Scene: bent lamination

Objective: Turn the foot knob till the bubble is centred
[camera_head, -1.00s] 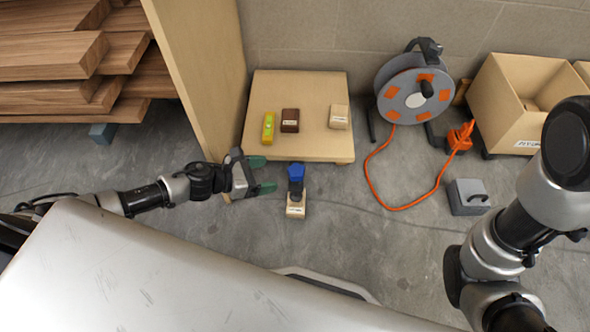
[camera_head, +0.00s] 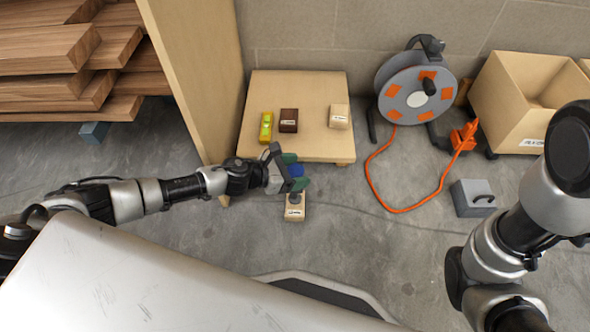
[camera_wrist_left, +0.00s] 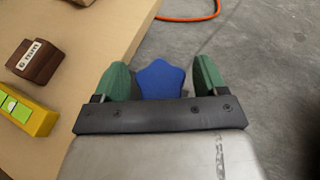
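The blue foot knob (camera_head: 296,170) stands on a small labelled wooden block (camera_head: 294,209) on the floor, at the front edge of a low wooden platform (camera_head: 320,150). My left gripper (camera_head: 297,171) is around the knob. In the left wrist view the star-shaped knob (camera_wrist_left: 161,79) sits between the two green fingertips, with narrow gaps showing on both sides, so the fingers look open. The yellow level (camera_head: 266,127) lies on the platform; its green vial shows in the left wrist view (camera_wrist_left: 14,108), but the bubble is too small to read. My right gripper is out of view.
A dark block (camera_head: 289,120) and a light block (camera_head: 339,116) sit on the platform. A cable reel (camera_head: 415,90) with an orange cord, a grey case (camera_head: 472,198) and a cardboard box (camera_head: 515,100) are at right. A wooden panel (camera_head: 195,80) and boards (camera_head: 60,60) are at left.

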